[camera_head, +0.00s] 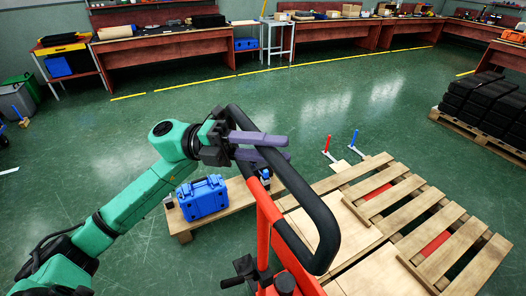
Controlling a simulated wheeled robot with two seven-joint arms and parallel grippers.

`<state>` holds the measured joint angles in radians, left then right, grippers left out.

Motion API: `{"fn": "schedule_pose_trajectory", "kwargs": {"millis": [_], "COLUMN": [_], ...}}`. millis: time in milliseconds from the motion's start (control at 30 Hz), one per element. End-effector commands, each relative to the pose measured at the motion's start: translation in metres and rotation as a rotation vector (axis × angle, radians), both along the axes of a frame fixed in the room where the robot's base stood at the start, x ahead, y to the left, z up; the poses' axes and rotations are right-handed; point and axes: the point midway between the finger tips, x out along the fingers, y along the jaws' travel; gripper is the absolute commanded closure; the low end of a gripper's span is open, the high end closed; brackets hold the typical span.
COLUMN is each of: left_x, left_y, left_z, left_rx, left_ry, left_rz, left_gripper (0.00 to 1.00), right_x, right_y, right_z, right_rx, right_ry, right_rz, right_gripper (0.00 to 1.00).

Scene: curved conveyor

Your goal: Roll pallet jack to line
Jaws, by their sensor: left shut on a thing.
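The pallet jack shows at the lower middle, with a red shaft (268,222) and a black loop handle (318,213). Its red forks run under a wooden pallet (408,207) at the right. My left gripper (284,148), with purple fingers, is shut on the upper left part of the black handle loop. My left arm reaches in from the lower left. My right gripper is not in view. No conveyor line can be made out in this view.
A blue case (202,198) sits on a low wooden platform (236,196) left of the jack. Small stands with a red post (328,144) and a blue post (354,138) are behind the pallet. Black crates (487,100) are stacked on a pallet at the right. Open green floor lies toward the workbenches (165,48).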

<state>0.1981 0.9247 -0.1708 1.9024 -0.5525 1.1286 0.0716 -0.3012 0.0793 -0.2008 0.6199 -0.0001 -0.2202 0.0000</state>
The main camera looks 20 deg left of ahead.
Motion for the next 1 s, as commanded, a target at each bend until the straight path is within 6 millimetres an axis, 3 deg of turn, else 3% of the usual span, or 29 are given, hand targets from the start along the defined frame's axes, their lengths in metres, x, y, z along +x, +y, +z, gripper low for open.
{"fn": "schedule_pose_trajectory", "kwargs": {"millis": [200, 233, 300, 767, 867, 1000], "left_x": [0.001, 0.001, 0.001, 0.001, 0.001, 0.0], "left_y": [0.0, 0.0, 0.0, 0.001, 0.01, 0.038], "left_z": [0.002, 0.002, 0.001, -0.002, -0.006, -0.013], "left_rx": [-0.005, -0.004, -0.003, 0.0, 0.002, 0.004], "left_ry": [0.0, 0.001, 0.001, 0.003, 0.005, 0.005], "left_rz": [0.006, 0.005, 0.005, 0.004, 0.005, 0.006], "left_gripper": [1.0, 0.6, 0.38, 0.38, 0.38, 0.38], "right_x": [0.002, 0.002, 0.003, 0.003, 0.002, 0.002], "right_y": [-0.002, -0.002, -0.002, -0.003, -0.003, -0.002], "right_z": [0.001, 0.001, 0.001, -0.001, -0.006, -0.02], "right_rx": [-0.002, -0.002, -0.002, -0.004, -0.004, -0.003], "right_ry": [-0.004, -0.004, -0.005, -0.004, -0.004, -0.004], "right_rz": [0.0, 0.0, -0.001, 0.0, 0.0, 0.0], "right_gripper": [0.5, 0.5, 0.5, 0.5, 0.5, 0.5]}}
